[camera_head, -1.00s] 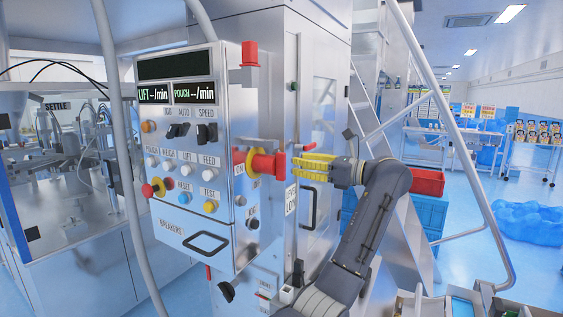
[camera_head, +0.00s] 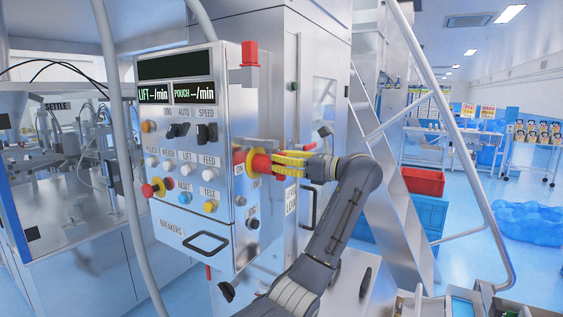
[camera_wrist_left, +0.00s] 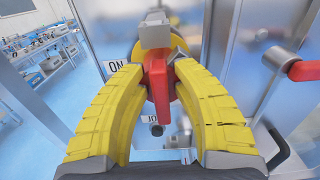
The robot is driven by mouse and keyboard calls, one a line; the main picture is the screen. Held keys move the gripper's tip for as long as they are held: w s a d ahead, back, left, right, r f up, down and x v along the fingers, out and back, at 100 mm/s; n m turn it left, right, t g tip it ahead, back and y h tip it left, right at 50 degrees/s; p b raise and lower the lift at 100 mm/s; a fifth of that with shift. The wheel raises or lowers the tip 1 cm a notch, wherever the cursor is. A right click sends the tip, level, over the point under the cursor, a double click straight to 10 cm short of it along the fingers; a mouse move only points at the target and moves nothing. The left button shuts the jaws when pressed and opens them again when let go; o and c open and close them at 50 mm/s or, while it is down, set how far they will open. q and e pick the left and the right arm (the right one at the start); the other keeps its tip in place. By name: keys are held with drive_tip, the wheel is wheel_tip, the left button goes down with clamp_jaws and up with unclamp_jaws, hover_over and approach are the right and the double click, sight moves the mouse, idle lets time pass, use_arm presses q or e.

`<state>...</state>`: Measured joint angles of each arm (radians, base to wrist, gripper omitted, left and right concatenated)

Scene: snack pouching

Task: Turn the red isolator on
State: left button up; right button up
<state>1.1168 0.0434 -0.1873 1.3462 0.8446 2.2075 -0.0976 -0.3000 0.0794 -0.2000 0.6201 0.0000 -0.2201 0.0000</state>
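The red isolator (camera_head: 261,163) is a red rotary handle on a yellow round plate on the right side of the control cabinet. In the left wrist view its red handle (camera_wrist_left: 158,92) stands roughly upright in that picture, with an "ON" label (camera_wrist_left: 117,66) at its upper left. My left gripper (camera_head: 278,163) is at the isolator, its yellow fingers reaching either side of the handle. In the left wrist view the fingers (camera_wrist_left: 161,60) are spread, with gaps beside the lower handle; contact at the tips is unclear. My right gripper is not in view.
The cabinet front (camera_head: 185,150) carries several buttons and switches. A red-handled lever (camera_wrist_left: 303,70) is on the right in the left wrist view. A sloping rail (camera_head: 452,120) rises at right.

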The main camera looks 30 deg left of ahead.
use_arm(q)
clamp_jaws()
drive_tip(key=shift+n, duration=0.4)
drive_tip(key=n, duration=0.3)
drive_tip(key=shift+s, duration=0.3)
drive_tip(key=n, duration=0.4)
drive_tip(key=shift+s+f+n, duration=0.25)
drive_tip(key=shift+s+n, duration=0.05)
drive_tip(key=shift+s, duration=0.05)
drive_tip(key=shift+s+f+n, duration=0.1)
drive_tip(key=shift+f+n, duration=0.15)
drive_tip(key=shift+n, duration=1.35)
drive_tip(key=shift+s+f+n, duration=0.1)
drive_tip(key=shift+f+n, duration=0.1)
drive_tip(key=shift+n, duration=1.4)
drive_tip(key=shift+s+f+n, duration=0.1)
drive_tip(key=shift+f+n, duration=0.15)
drive_tip(key=shift+n, duration=1.35)
